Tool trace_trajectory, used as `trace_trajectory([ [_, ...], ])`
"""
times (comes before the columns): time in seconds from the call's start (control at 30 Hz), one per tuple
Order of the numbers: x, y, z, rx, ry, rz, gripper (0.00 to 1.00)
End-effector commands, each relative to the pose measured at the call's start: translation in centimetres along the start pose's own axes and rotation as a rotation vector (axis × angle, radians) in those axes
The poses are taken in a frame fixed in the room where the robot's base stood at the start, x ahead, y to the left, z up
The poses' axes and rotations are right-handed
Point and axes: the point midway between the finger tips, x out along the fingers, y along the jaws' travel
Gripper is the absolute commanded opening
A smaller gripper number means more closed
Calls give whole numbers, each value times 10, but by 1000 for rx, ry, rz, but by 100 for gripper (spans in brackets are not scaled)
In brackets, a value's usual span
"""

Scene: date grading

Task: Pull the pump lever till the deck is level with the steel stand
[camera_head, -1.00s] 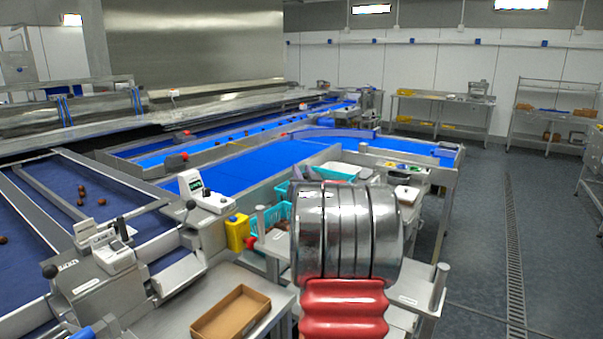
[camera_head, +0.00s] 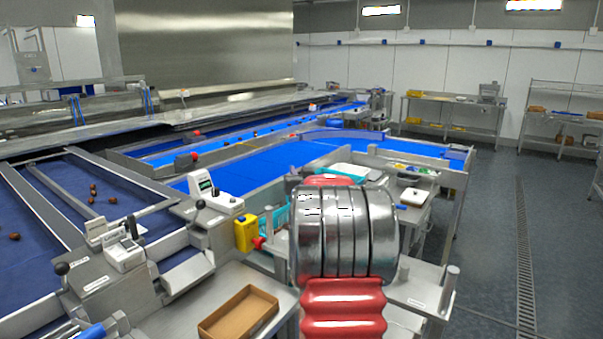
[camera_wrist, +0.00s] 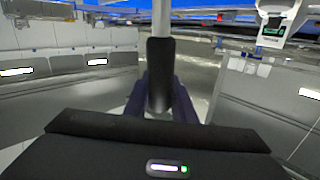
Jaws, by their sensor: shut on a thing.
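In the wrist view a black upright grip (camera_wrist: 159,62) tops the view's centre, with a pale steel rod (camera_wrist: 162,14) beyond it; I take this for the pump lever. My gripper (camera_wrist: 159,88) has its two dark fingers on either side of the grip and is shut on it. The fingers hide the grip's lower sides. In the head view my own silver and red arm covers the middle, and the gripper and lever do not show. I cannot tell the deck or the steel stand apart, nor their heights.
A steel surface (camera_head: 175,325) carries an open cardboard box (camera_head: 238,314) at lower left. Grey floor (camera_head: 490,215) with a drain (camera_head: 523,255) is open at right.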

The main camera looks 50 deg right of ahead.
Motion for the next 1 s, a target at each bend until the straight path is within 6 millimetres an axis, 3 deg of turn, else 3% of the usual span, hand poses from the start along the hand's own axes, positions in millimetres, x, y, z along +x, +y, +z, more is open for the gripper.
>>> trace_trajectory([
  [0.17,4,-6,6,-12,-21,-2,0],
  [0.63,-24,23,1,111,99,-11,0],
  [0.93,-28,26,0,128,116,-14,0],
  [0.97,-28,26,0,128,116,-14,24],
  [1.0,-28,26,0,128,116,-14,27],
])
